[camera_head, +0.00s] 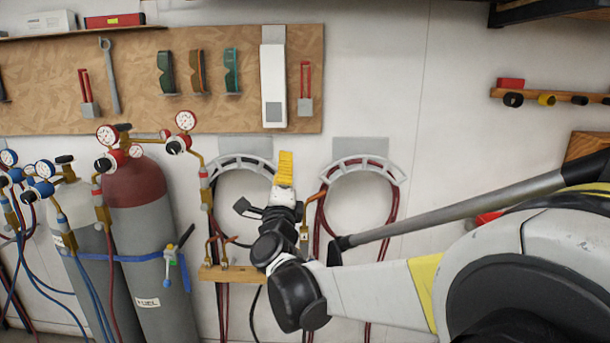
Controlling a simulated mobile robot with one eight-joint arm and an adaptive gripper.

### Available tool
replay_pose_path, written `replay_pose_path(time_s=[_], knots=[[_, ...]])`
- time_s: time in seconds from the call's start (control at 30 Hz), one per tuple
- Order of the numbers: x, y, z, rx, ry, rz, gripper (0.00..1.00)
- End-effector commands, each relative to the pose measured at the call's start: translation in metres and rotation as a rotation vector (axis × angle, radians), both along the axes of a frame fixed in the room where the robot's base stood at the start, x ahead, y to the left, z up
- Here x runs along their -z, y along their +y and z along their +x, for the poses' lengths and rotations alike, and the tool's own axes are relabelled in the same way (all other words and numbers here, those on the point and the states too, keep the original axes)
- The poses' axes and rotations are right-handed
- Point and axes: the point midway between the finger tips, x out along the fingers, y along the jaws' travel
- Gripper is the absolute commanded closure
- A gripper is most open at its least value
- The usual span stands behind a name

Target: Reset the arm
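My arm reaches in from the right edge and runs left across the lower middle, ending in dark joints in front of the wall. My gripper (250,209) seems to be the small dark part at the far end of the arm, left of the dark wrist joints. It is small and dark against the hoses behind it, so its fingers cannot be made out. I see nothing clearly held in it.
Gas cylinders (138,235) with gauges stand at the left. Curved hose hangers (362,170) with red hoses are on the wall behind my arm. A tool board (140,65) is above. A rail (560,97) is at the upper right.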

Motion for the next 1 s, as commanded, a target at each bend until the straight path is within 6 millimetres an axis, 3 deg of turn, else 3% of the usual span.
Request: replay_pose_path(time_s=[0.03, 0.13, 0.27, 0.37, 0.5, 0.7, 0.83, 1.0], knots=[[-0.011, -0.013, -0.012, -0.023, 0.023, -0.122, 0.56], [-0.015, -0.029, -0.039, -0.081, 0.085, -0.396, 0.56], [0.008, -0.059, -0.087, -0.156, 0.194, -0.754, 0.56], [0.044, -0.091, -0.134, -0.215, 0.301, -1.022, 0.56], [0.110, -0.145, -0.211, -0.320, 0.487, -1.361, 0.56], [0.188, -0.211, -0.310, -0.472, 0.730, -1.671, 0.56], [0.215, -0.235, -0.349, -0.542, 0.830, -1.763, 0.56], [0.226, -0.246, -0.366, -0.576, 0.875, -1.800, 0.56]])
